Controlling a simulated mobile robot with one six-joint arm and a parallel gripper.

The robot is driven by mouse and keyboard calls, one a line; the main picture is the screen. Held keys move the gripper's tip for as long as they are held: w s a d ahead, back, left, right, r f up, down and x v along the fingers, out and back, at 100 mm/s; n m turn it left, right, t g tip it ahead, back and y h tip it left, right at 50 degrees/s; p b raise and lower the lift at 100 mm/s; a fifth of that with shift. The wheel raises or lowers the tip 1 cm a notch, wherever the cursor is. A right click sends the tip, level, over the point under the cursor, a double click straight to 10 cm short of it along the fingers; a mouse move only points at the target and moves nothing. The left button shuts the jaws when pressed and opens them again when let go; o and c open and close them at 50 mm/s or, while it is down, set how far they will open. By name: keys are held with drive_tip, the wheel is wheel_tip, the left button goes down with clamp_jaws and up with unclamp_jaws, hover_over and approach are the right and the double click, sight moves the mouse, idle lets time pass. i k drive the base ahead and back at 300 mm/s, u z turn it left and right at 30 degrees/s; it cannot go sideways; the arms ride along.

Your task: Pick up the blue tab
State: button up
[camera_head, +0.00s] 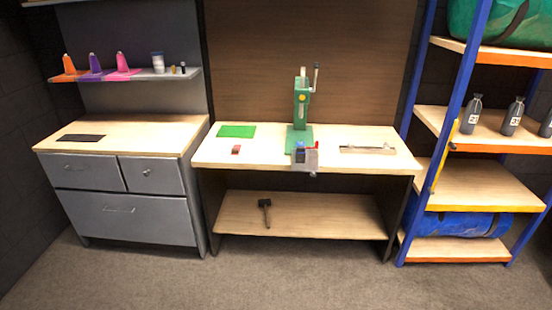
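A small blue piece (300,146) shows at the front middle of the workbench, at the foot of the green lever press (301,105). It looks like the blue tab, but it is too small to make out its shape. It sits at a small grey holder (313,160) near the bench's front edge, which also has a bit of red at its top. I cannot tell whether the blue piece is inside the holder or beside it. My gripper is not in view.
The workbench (260,160) also bears a green mat (236,131), a small red block (236,149) and a flat metal bar (367,149). A dark mallet (265,208) lies on the lower shelf. Grey drawers (130,215) stand left, a blue-framed rack (441,130) right. The floor in front is clear.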

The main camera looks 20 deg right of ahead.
sight(300, 150)
drive_tip(key=u, duration=0.1)
drive_tip(key=k, duration=0.6)
drive_tip(key=u, duration=0.8)
drive_tip(key=i, duration=1.05)
drive_tip(key=u, duration=0.3)
drive_tip(key=i, duration=0.9)
drive_tip(key=z, duration=0.4)
drive_tip(key=i, duration=0.75)
drive_tip(key=z, duration=0.65)
drive_tip(key=i, duration=0.45)
drive_tip(key=z, duration=0.25)
